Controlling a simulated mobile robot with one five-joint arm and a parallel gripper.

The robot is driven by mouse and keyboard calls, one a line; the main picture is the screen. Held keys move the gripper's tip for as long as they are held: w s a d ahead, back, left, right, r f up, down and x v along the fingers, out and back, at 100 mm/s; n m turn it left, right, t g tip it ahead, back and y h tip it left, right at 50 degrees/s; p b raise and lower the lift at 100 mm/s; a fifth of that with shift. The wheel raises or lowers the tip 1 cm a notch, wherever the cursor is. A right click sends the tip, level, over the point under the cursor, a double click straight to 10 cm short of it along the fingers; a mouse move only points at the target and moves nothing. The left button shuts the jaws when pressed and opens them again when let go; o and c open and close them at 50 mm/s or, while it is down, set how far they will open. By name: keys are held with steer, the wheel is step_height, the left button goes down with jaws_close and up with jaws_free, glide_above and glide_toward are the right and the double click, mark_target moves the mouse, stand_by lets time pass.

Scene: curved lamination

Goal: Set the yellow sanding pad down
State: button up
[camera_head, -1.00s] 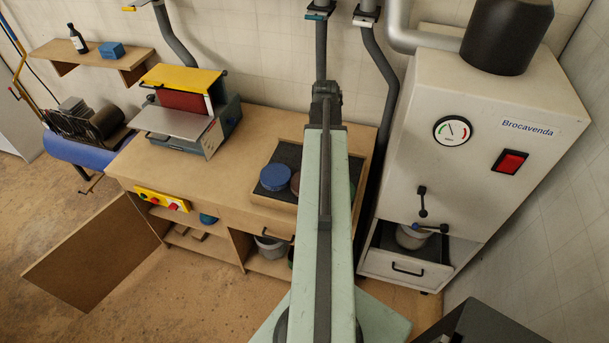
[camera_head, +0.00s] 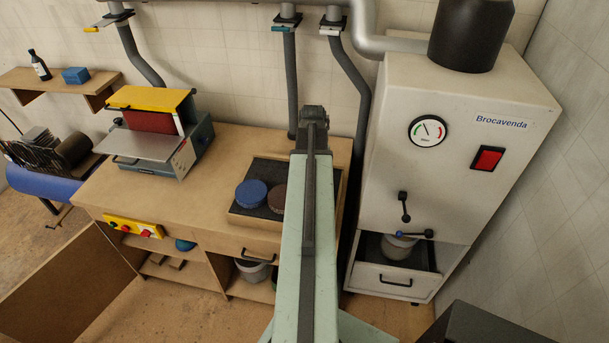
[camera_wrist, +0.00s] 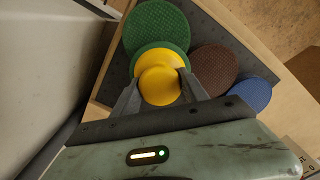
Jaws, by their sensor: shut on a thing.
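The yellow sanding pad (camera_wrist: 160,84) is between the two fingers of my gripper (camera_wrist: 159,95) in the wrist view. My gripper is shut on its round yellow knob. A green rim shows around the pad's wider yellow part. The pad overlaps a larger green disc (camera_wrist: 157,24) in the tray; I cannot tell whether it touches it. A brown disc (camera_wrist: 214,69) and a blue disc (camera_wrist: 252,93) lie to the right. In the head view my arm hides the pad and gripper.
The tray (camera_head: 240,213) stands on the wooden bench (camera_head: 165,193), with the blue disc and brown disc showing left of my arm. A yellow-topped sanding machine (camera_head: 152,131) stands left on the bench. A white dust extractor cabinet (camera_head: 450,150) is on the right. Bench room lies between sander and tray.

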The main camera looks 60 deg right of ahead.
steer(key=w+d, duration=0.1)
steer(key=d, duration=0.1)
steer(key=w+d, duration=0.3)
steer(key=d, duration=0.1)
steer(key=shift+w+d+f+b, duration=0.1)
steer(key=shift+w+f+b, duration=0.2)
steer(key=shift+w+f, duration=0.05)
steer(key=f+b, duration=0.4)
steer(key=shift+w+d, duration=0.2)
steer(key=shift+d, duration=0.05)
steer(key=shift+r, duration=0.2)
steer(key=o, duration=0.8)
steer(key=shift+f, duration=0.2)
steer(key=shift+c, duration=0.2)
steer(key=o, duration=0.4)
steer(key=shift+r, duration=0.15)
step_height(320, 180, up, 12)
steer(key=p, duration=1.2)
steer(key=shift+r+p, duration=0.1)
steer(key=shift+p, duration=0.2)
